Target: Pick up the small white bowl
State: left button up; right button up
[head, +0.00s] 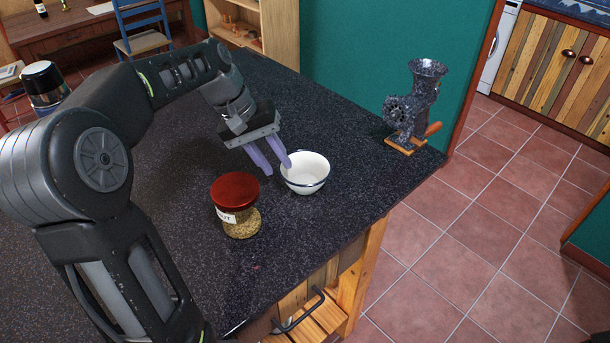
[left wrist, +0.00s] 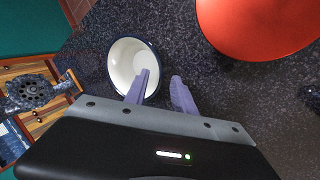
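The small white bowl (head: 306,174) with a dark rim stands upright on the dark speckled counter, near its right edge. It also shows in the left wrist view (left wrist: 124,66). My left gripper (head: 277,165) is at the bowl's left side, its two purple fingers apart with nothing between them. In the left wrist view one finger of the gripper (left wrist: 160,85) overlaps the bowl's near rim and the other is outside it, to the right. I cannot tell whether the finger touches the bowl. My right gripper is not in view.
A glass jar with a red lid (head: 236,203) stands close to the left of the bowl, nearer me. A dark grinder on a wooden base (head: 410,110) stands at the counter's far right corner. The counter (head: 320,115) is clear behind the bowl.

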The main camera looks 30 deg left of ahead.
aim_at(281, 172)
pick_arm(q)
jog(key=x, duration=0.3)
jog(key=shift+w+d+f, duration=0.1)
jog(key=shift+f, duration=0.1)
jog(key=shift+c, duration=0.4)
grip_shut()
jog(key=shift+f, duration=0.1)
dwell(1.1)
